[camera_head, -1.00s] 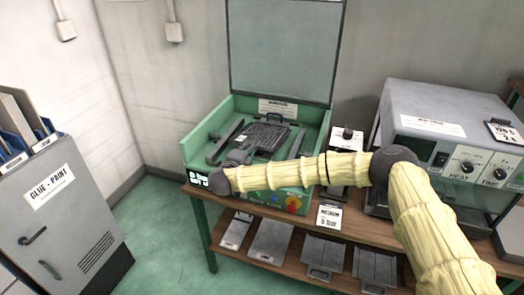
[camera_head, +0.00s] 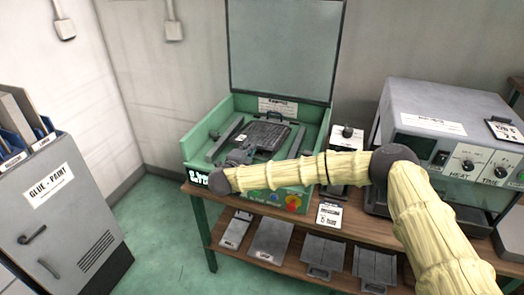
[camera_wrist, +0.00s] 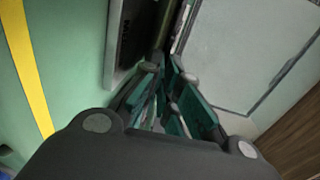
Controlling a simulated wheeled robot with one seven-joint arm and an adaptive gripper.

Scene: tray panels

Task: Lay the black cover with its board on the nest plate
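The black cover (camera_head: 264,135) lies flat inside the open green machine (camera_head: 190,152), with a small white label on its near left part. In the head view I cannot tell the cover from the nest plate beneath it, and the board is not visible. My gripper (camera_head: 238,156) is at the front left of the machine, close to the cover's near edge. It is small and dark there, so contact is unclear. In the wrist view the teal fingers of my gripper (camera_wrist: 167,62) come close together at the tips; whether anything thin is between them is unclear.
The machine's clear lid (camera_head: 280,50) stands open behind. A small black device (camera_head: 346,137) and a grey heater unit (camera_head: 440,110) stand to the right on the wooden bench (camera_head: 345,225). Flat plates (camera_head: 270,242) lie on the lower shelf. A grey cabinet (camera_head: 60,215) is at the left.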

